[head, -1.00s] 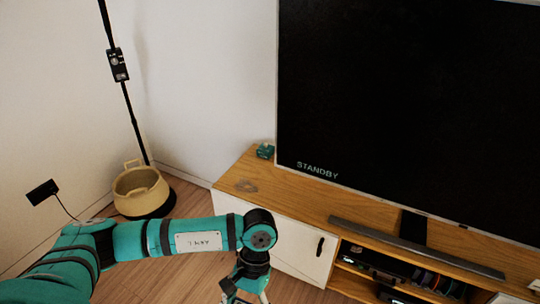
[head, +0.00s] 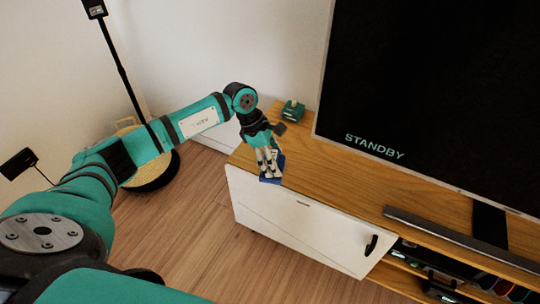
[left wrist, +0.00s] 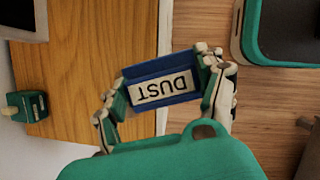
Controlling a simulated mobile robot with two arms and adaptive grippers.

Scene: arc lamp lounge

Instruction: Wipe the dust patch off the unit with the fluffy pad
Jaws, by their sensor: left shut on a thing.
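My left gripper (head: 268,163) is shut on a blue pad (head: 271,178) over the near left end of the unit's wooden top (head: 330,172). In the left wrist view the pad (left wrist: 150,70) sits between the fingers, with a white label reading DUST upside down. It lies across the unit's front edge in that view; I cannot tell whether it touches the top. The dust patch does not show now; the gripper and pad may hide it. My right gripper is not in view.
A small green object (head: 292,110) stands at the back left of the top. A large screen reading STANDBY (head: 430,100) and a soundbar (head: 455,237) stand to the right. A lamp pole (head: 118,65) and a basket (head: 126,124) are at the left.

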